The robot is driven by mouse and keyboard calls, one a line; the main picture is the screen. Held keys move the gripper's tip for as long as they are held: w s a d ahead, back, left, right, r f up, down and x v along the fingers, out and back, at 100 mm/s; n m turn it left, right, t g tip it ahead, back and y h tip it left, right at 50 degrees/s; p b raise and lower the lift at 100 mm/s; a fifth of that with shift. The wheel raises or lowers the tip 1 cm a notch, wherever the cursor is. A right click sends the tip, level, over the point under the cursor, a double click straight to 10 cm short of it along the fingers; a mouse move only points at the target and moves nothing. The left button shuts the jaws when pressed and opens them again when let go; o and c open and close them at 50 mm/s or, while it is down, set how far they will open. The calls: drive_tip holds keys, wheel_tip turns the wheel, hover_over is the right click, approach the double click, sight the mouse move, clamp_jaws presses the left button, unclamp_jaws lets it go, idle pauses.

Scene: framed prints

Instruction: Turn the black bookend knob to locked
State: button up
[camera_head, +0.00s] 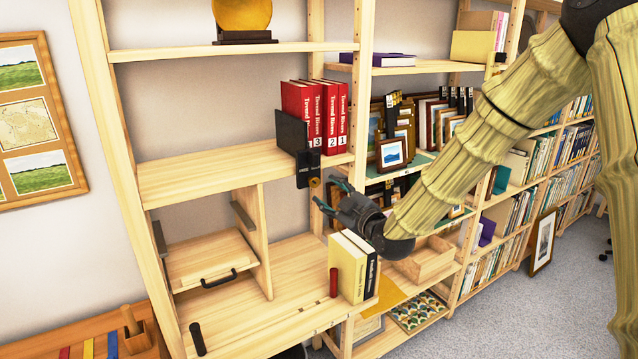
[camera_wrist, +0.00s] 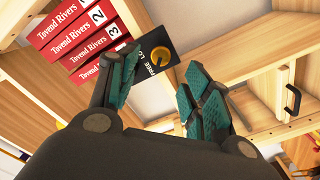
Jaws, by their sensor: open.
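The black bookend (camera_head: 291,131) stands on the middle shelf, at the left end of a row of red books. Its black front plate (camera_head: 304,172) hangs over the shelf edge and carries a round brass-yellow knob (camera_head: 314,182). In the wrist view the knob (camera_wrist: 159,59) shows on the plate, beside the white word FREE and a partly hidden word starting "LO". Where the knob points is hard to tell. My gripper (camera_head: 327,193) is open, just right of and below the knob. In the wrist view the knob appears between the fingertips (camera_wrist: 161,66), with no contact visible.
Red books (camera_head: 315,115) stand on the shelf (camera_head: 220,170) above my gripper. Yellow books (camera_head: 350,268) and a dark red cylinder (camera_head: 333,282) stand on the shelf below. A wooden drawer front with a black handle (camera_head: 219,279) sits left. Framed pictures (camera_head: 391,152) fill the shelf at right.

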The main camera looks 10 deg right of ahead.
sight(316, 183)
drive_tip(key=shift+p+x, duration=0.9)
drive_tip(key=shift+x, duration=2.35)
drive_tip(key=c, duration=1)
